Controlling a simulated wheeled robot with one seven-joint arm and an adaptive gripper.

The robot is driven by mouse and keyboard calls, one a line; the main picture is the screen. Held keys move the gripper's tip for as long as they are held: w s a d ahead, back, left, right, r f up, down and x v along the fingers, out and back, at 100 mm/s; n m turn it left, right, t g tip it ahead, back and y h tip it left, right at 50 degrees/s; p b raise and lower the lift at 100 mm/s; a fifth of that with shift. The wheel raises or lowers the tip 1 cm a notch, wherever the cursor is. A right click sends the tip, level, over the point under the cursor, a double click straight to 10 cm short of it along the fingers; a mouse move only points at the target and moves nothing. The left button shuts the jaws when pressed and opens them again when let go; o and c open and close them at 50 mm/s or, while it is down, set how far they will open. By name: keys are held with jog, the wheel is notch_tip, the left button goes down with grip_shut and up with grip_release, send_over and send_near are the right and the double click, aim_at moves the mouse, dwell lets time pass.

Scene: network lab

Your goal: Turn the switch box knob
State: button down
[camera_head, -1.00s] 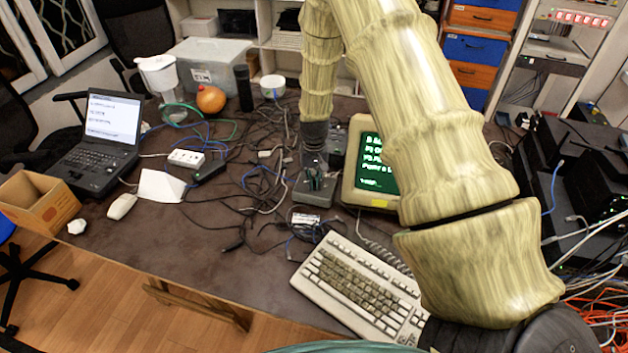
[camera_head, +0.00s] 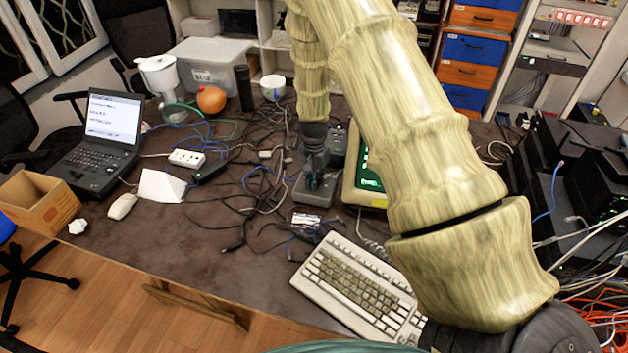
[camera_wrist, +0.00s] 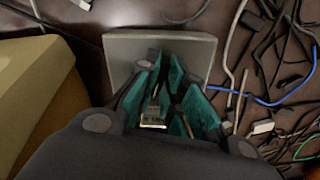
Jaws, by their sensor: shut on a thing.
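The switch box is a small grey box (camera_head: 323,198) on the dark table, left of the monitor. It also shows at the top of the wrist view (camera_wrist: 118,48). My gripper (camera_head: 312,184) points down over the box. In the wrist view its green-padded fingers (camera_wrist: 170,72) reach onto the box. The fingers are shut on the knob, which they mostly hide. A small pale metallic piece shows between the fingers, and I cannot tell whether it belongs to the knob.
The old monitor (camera_head: 352,188) stands close on the right of the box, partly behind my arm. A beige keyboard (camera_head: 360,290) lies in front. Tangled cables (camera_head: 262,180) spread to the left. A second dark box (camera_head: 338,140) sits behind.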

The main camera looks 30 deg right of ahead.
jog(key=shift+m, duration=0.5)
jog(key=c, duration=1.5)
grip_release()
jog(key=shift+c, duration=0.2)
jog(key=shift+r, duration=0.15)
notch_tip(320, 180, up, 12)
